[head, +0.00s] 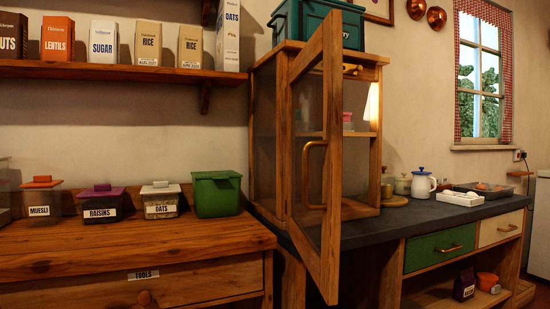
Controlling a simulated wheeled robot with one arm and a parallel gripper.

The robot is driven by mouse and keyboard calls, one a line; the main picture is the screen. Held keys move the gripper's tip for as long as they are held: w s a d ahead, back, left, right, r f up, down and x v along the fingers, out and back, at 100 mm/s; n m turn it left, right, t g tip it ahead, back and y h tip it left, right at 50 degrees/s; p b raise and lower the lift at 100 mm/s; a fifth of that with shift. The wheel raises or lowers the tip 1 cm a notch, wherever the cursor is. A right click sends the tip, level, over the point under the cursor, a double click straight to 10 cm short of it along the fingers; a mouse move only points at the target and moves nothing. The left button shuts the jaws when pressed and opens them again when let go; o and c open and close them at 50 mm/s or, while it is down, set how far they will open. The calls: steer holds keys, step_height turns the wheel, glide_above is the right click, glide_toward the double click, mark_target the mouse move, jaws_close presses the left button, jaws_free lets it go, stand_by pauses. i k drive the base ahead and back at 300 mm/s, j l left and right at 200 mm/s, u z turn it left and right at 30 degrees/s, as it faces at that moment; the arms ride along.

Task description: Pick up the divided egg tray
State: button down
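A low white tray (460,199), which could be the divided egg tray, lies on the dark countertop at the right. Its inside is too small to make out, so I cannot tell whether it has compartments. Right behind it is a dark shallow tray (509,191) with a few small orange-brown items in it, perhaps eggs. My gripper is not in view.
A wooden cabinet (292,213) stands on the dark countertop (383,230), its mesh door (318,190) swung open toward me. Labelled containers stand on the wooden sideboard (120,245) at left.

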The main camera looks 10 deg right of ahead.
mark_target(461, 199)
steer(key=z, duration=1.25)
steer(key=i+l, duration=0.25)
steer(key=i, duration=0.15)
steer(key=i+l, duration=0.25)
steer(key=i, duration=0.15)
